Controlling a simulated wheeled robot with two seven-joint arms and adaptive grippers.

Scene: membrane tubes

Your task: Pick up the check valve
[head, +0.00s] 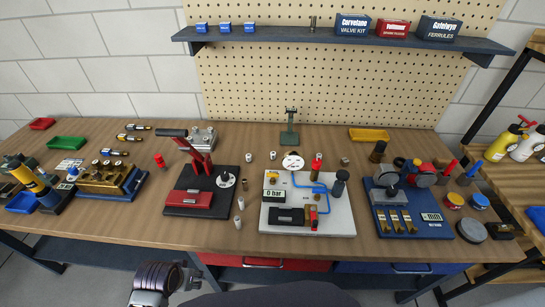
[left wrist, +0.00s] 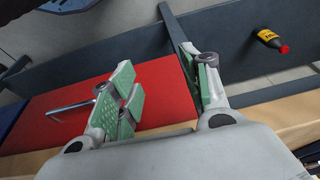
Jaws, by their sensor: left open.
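I cannot tell for sure which small part is the check valve. Several small metal fittings lie on the left of the workbench in the head view, among them one with dark and brass parts (head: 137,127), one below it (head: 129,138) and another nearer (head: 115,152). My left gripper (head: 150,290) is low at the front edge, below the bench top and away from these fittings. In the left wrist view its green-padded fingers (left wrist: 160,65) are spread with nothing between them. My right gripper is not in view.
The wooden bench (head: 225,245) holds a red press (head: 188,201), a grey test board (head: 335,222), a blue fixture (head: 425,225) and a brass block (head: 105,183). Green (head: 66,143) and yellow (head: 368,135) trays are at the back. A red drawer (left wrist: 60,95) with a handle faces the left wrist camera.

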